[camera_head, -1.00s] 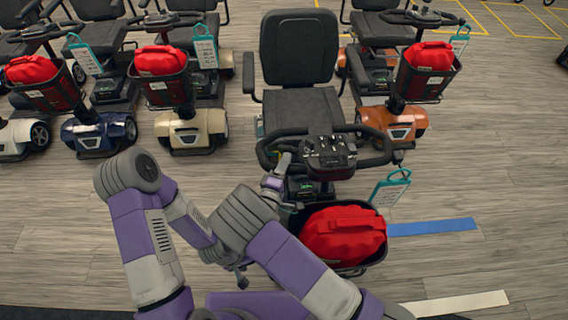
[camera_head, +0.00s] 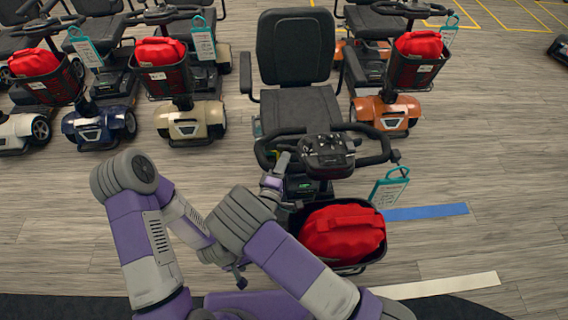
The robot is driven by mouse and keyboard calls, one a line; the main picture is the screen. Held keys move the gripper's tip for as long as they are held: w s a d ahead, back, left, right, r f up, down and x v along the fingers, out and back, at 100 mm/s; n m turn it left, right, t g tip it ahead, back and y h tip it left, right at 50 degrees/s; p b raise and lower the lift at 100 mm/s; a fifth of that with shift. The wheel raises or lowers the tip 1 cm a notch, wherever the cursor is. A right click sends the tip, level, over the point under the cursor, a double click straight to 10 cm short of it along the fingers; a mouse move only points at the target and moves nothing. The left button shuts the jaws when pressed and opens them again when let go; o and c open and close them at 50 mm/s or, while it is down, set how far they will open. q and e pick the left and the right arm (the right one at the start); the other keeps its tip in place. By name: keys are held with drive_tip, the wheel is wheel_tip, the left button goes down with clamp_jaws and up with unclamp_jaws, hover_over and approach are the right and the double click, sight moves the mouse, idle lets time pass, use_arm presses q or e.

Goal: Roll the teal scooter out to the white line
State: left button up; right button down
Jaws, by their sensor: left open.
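The scooter pulled out in front of me has a black seat (camera_head: 300,105), a black handlebar (camera_head: 330,150) and a front basket (camera_head: 345,268) holding a red bag (camera_head: 343,230). My left gripper (camera_head: 238,274) is open and empty, low and left of the basket. The white line (camera_head: 437,286) lies on the floor right of the basket, roughly level with its front end.
A blue strip (camera_head: 427,212) lies behind the white line. An orange scooter (camera_head: 386,115) stands behind at right; tan (camera_head: 190,122) and blue (camera_head: 98,127) scooters stand behind at left. A dark floor area (camera_head: 60,307) lies along the bottom.

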drive_tip(key=c, duration=0.8)
unclamp_jaws()
drive_tip(key=v, duration=0.7)
drive_tip(key=shift+s+a+p, duration=0.2)
drive_tip(key=shift+s+p, duration=0.05)
drive_tip(key=shift+p, duration=0.1)
drive_tip(key=shift+f, duration=0.1)
